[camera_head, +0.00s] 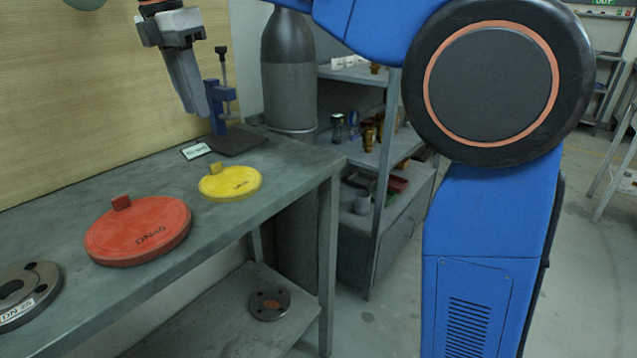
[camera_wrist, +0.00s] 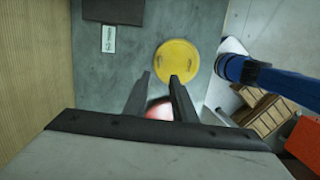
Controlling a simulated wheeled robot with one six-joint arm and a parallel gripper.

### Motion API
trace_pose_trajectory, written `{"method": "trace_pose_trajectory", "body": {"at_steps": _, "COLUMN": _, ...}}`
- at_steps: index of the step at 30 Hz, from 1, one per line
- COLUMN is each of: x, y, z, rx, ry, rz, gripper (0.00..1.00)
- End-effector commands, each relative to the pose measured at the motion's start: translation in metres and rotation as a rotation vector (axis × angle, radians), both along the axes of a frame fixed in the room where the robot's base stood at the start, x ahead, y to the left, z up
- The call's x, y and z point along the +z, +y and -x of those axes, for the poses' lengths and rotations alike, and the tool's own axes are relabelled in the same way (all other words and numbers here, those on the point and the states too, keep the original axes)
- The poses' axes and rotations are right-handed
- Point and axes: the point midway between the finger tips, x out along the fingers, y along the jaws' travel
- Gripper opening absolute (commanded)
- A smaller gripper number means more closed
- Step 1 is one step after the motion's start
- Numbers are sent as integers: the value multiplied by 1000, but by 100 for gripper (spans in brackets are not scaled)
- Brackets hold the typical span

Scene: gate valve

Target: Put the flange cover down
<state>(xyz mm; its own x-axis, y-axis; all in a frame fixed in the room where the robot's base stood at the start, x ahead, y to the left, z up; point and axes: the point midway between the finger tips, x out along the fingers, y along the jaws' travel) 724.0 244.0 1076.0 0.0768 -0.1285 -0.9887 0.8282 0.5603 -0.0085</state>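A red flange cover (camera_head: 140,232) marked DN40, with a small tab handle, lies flat on the grey bench (camera_head: 290,165). A smaller yellow cover (camera_head: 231,184) with a tab lies flat to its right; it also shows in the wrist view (camera_wrist: 178,62). My gripper (camera_head: 202,108) hangs above the back of the bench, fingers pointing down, apart from both covers. In the wrist view, its fingers (camera_wrist: 159,76) are spread with nothing held between them. A bit of red (camera_wrist: 160,109) shows beyond the gap, mostly hidden by the gripper.
A grey flange (camera_head: 27,292) sits at the bench's left end. A blue stand (camera_head: 218,108) on a dark plate and a white card (camera_head: 196,151) are at the back. Another flange (camera_head: 269,304) lies on the lower shelf. A grey cylinder (camera_head: 288,75) stands behind the bench.

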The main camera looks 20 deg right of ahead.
Motion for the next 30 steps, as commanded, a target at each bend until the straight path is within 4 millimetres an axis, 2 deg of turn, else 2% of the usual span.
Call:
{"method": "trace_pose_trajectory", "body": {"at_steps": 2, "x": 0, "y": -2, "z": 0, "rx": -7, "ry": -2, "rz": -2, "gripper": 24}}
{"method": "trace_pose_trajectory", "body": {"at_steps": 5, "x": -4, "y": -15, "z": 2, "rx": -57, "ry": -11, "rz": -13, "gripper": 24}}
{"method": "trace_pose_trajectory", "body": {"at_steps": 8, "x": -11, "y": -42, "z": 7, "rx": -166, "ry": -36, "rz": -39, "gripper": 24}}
{"method": "trace_pose_trajectory", "body": {"at_steps": 14, "x": -41, "y": -112, "z": 30, "rx": -492, "ry": -102, "rz": -119, "gripper": 24}}
{"method": "trace_pose_trajectory", "body": {"at_steps": 21, "x": -93, "y": -186, "z": 71, "rx": -896, "ry": -173, "rz": -224, "gripper": 24}}
{"method": "trace_pose_trajectory", "body": {"at_steps": 26, "x": -134, "y": -228, "z": 106, "rx": -1168, "ry": -217, "rz": -300, "gripper": 24}}
{"method": "trace_pose_trajectory", "body": {"at_steps": 30, "x": -176, "y": -258, "z": 139, "rx": -1408, "ry": -250, "rz": -371, "gripper": 24}}
